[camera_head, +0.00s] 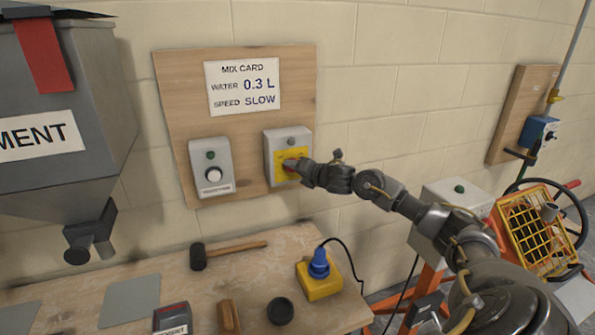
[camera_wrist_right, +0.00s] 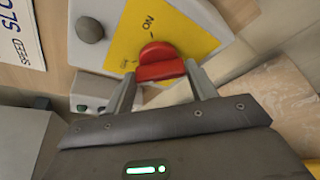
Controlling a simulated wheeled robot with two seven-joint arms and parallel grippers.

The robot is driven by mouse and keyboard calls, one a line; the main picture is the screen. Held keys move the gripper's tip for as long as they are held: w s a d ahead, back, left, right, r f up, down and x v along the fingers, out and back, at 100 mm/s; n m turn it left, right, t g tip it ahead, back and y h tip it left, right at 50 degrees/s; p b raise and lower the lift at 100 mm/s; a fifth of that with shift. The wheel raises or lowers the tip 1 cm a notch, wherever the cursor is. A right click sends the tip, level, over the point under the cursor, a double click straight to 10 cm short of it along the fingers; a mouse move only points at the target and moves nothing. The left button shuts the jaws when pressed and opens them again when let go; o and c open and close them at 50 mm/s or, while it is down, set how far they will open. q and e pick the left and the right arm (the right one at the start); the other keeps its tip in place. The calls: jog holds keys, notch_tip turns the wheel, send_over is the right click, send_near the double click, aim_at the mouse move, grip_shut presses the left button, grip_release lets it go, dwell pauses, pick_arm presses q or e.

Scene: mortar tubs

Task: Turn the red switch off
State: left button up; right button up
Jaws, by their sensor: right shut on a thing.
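The red switch (camera_head: 291,163) is a rotary knob on a yellow plate (camera_head: 281,155) on the front of a grey box (camera_head: 287,138), fixed to a wooden wall board. In the right wrist view the red switch (camera_wrist_right: 160,62) shows up close, with the word ON printed on the yellow plate beside it. My right gripper (camera_head: 299,166) reaches the box from the right. In the wrist view its fingers (camera_wrist_right: 161,74) are shut on the knob's red bar, one on each side. My left gripper is not in view.
A second grey box (camera_head: 211,166) with a white knob is left of the switch box. A mix card (camera_head: 243,86) hangs above. The bench (camera_head: 240,285) below holds a mallet (camera_head: 228,253) and a yellow block with a blue plug (camera_head: 319,278). A grey hopper (camera_head: 65,120) stands at left.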

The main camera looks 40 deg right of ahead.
jog(key=shift+r, duration=0.1)
jog(key=o, duration=1)
jog(key=shift+w, duration=0.1)
jog(key=shift+b+v, duration=2.1)
jog(key=shift+v, duration=3.3)
